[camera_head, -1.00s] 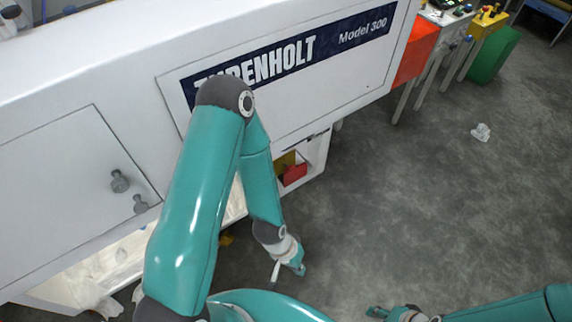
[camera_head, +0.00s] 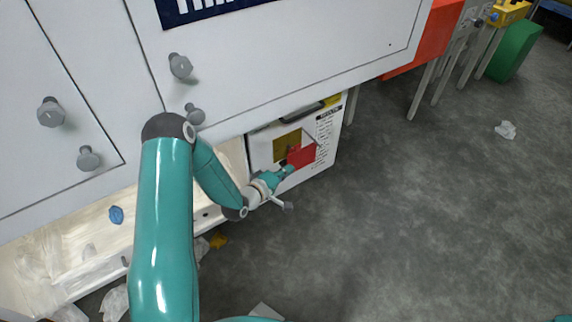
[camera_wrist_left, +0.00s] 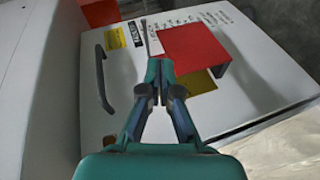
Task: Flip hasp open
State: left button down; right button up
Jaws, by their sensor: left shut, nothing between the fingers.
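The hasp appears to be the red plate (camera_head: 301,157) on a white cabinet door (camera_head: 322,158) under the machine. It also shows in the left wrist view as a red folded plate (camera_wrist_left: 193,47), with a yellow patch (camera_wrist_left: 197,82) below it. My left gripper (camera_head: 288,170) is at the lower left edge of the red plate, its fingers shut and empty. In the left wrist view the closed fingertips (camera_wrist_left: 160,70) are at the plate's lower left corner; whether they touch cannot be told. My right gripper is out of view.
A dark handle (camera_wrist_left: 103,80) is on the door left of the plate. The white machine body (camera_head: 300,62) overhangs above the door. Crumpled film lies in the open bay (camera_head: 90,247) at left. Grey floor at right is mostly clear.

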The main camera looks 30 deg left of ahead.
pick_arm(q)
jog(key=a+f+n+t+b, duration=0.1)
jog(key=a+n+t+b, duration=0.1)
jog(key=a, duration=0.4)
jog(key=shift+w+a+f+t+b, duration=0.25)
jog(key=shift+t+b, duration=0.35)
jog(key=shift+b, duration=0.65)
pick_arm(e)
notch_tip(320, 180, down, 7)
pick_arm(q)
jog(key=shift+w+d+b, duration=0.15)
jog(key=shift+w+b, duration=0.6)
jog(key=shift+w, duration=1.75)
jog(key=shift+w+d+b, duration=0.1)
jog(key=shift+w+b, duration=0.6)
jog(key=shift+w, duration=1.75)
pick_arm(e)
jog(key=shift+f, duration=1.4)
